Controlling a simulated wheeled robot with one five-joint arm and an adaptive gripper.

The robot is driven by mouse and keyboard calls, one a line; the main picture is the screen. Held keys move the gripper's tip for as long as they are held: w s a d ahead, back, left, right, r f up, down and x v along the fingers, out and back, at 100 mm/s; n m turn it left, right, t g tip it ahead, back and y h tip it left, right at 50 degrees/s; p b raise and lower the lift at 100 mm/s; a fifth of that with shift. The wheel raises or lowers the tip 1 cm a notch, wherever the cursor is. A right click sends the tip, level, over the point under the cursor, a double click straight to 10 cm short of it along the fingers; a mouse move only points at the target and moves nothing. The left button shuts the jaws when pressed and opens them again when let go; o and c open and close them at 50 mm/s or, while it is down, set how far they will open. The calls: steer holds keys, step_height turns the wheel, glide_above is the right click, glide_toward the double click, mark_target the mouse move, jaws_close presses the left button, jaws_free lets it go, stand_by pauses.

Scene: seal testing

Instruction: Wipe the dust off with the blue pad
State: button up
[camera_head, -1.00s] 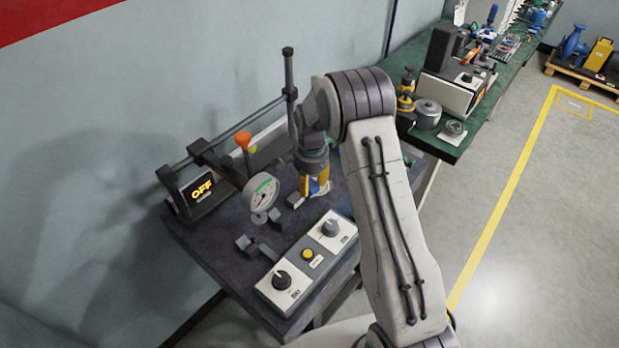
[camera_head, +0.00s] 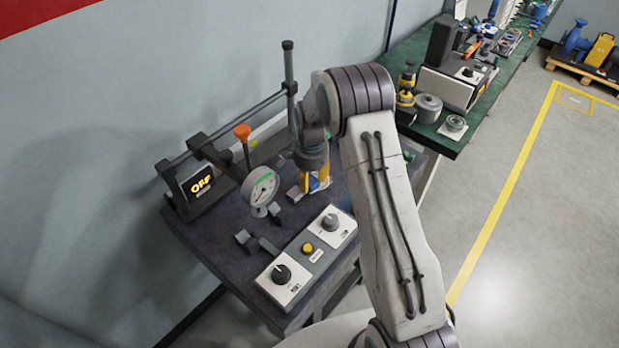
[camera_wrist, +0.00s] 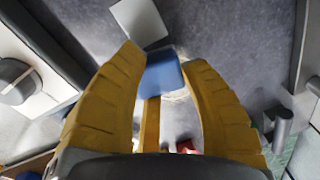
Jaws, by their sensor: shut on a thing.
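My gripper (camera_wrist: 166,72) has yellow fingers, closed around the blue pad (camera_wrist: 164,74) in the wrist view. The pad's flat blue end shows between the fingertips, with a narrow yellow part behind it. In the head view my gripper (camera_head: 317,184) points down low over the dark bench top (camera_head: 215,238), behind the control panel. The pad shows there only as a small blue patch. Pale dust (camera_wrist: 181,95) shows on the dark surface beside the pad in the wrist view; most of it is hidden by the fingers. I cannot tell whether the pad touches the surface.
A round gauge (camera_head: 260,187) and an orange-topped lever (camera_head: 242,133) stand left of my gripper. A display reading OFF (camera_head: 197,184) is farther left. The control panel (camera_head: 308,255) with knobs lies in front. A grey block (camera_wrist: 139,22) is near the fingertips.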

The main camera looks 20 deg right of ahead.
steer(key=shift+d, duration=0.1)
steer(key=shift+w+d+b, duration=0.15)
steer(key=shift+w+d, duration=0.4)
steer(key=shift+d, duration=0.25)
steer(key=shift+w+d+b, duration=0.2)
steer(key=shift+w+d, duration=0.35)
steer(key=shift+d, duration=0.2)
steer(key=shift+w+d+b, duration=0.15)
steer(key=shift+w+d, duration=0.4)
steer(key=shift+d, duration=0.25)
steer(key=shift+w+d+f+b, duration=0.25)
steer(key=shift+w+d+b, duration=0.3)
steer(key=shift+d, duration=0.45)
steer(key=shift+w+f, duration=0.1)
steer(key=shift+s+a+f+b, duration=0.1)
steer(key=shift+s+a+b, duration=0.3)
steer(key=shift+a+b, duration=0.2)
steer(key=shift+s+a+f+b, duration=0.1)
steer(key=shift+s+a+b, duration=0.3)
steer(key=shift+a, duration=0.25)
steer(key=shift+s+a+f+b, duration=0.1)
steer(key=shift+s+a+b, duration=0.65)
steer(key=shift+a, duration=0.35)
steer(key=shift+s+a+b, duration=0.75)
steer(key=shift+a, duration=0.35)
steer(key=shift+w+a, duration=0.1)
steer(key=shift+w, duration=0.05)
